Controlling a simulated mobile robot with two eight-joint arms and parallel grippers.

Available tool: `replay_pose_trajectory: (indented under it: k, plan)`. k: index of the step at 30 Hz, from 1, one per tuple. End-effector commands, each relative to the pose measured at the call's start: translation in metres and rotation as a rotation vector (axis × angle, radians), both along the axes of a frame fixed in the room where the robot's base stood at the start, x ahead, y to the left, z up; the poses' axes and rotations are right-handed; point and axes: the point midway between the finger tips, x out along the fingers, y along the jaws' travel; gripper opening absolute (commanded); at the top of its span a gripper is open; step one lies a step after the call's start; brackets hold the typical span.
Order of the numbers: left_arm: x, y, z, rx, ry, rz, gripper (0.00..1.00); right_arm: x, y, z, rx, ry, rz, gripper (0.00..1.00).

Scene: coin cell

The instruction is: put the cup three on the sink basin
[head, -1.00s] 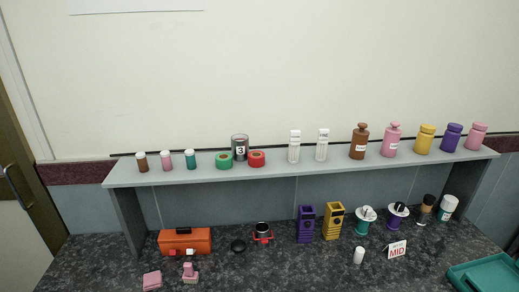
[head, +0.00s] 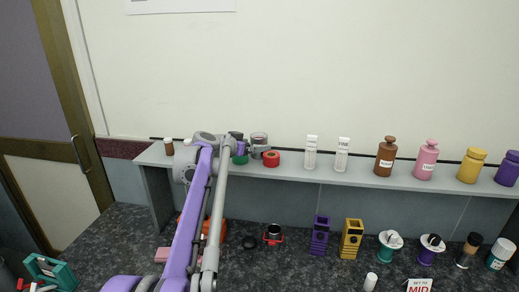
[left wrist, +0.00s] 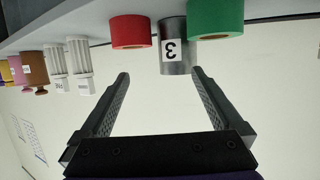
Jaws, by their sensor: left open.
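Cup three, a grey cylinder with a white label reading 3, stands on the grey shelf (head: 330,175) and its upper part (head: 259,138) shows beyond my left gripper (head: 250,147). In the left wrist view, which is upside down, the cup (left wrist: 173,48) is ahead of the open, empty left gripper (left wrist: 160,76). The fingertips are just short of the cup, one toward each side, and I see no contact. My right gripper is in neither current view. I see no sink basin in these frames.
A red tape roll (left wrist: 132,31) and a green tape roll (left wrist: 215,17) flank the cup closely. White bottles (head: 311,152) and coloured jars (head: 386,156) stand farther right on the shelf. The dark counter below holds a purple block (head: 320,236) and a yellow block (head: 351,239).

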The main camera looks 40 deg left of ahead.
Motion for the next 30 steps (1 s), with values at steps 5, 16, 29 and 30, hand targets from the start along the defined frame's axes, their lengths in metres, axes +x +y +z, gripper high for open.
replay_pose_trajectory:
  k: [5,16,29,30]
  plan:
    - [0.012,0.029,0.005,0.022,-0.034,0.027,1.0,0.0,0.0,0.0,0.0,0.0,0.0,1.0]
    - [0.055,0.032,-0.008,0.021,-0.034,0.026,1.0,0.002,0.0,0.004,0.0,-0.003,0.0,1.0]
    - [0.103,0.037,-0.021,0.021,-0.034,0.025,1.0,0.004,0.0,0.01,0.0,-0.008,0.0,1.0]
    - [0.104,0.037,-0.022,0.021,-0.034,0.026,1.0,0.004,0.0,0.01,0.0,-0.008,0.0,1.0]
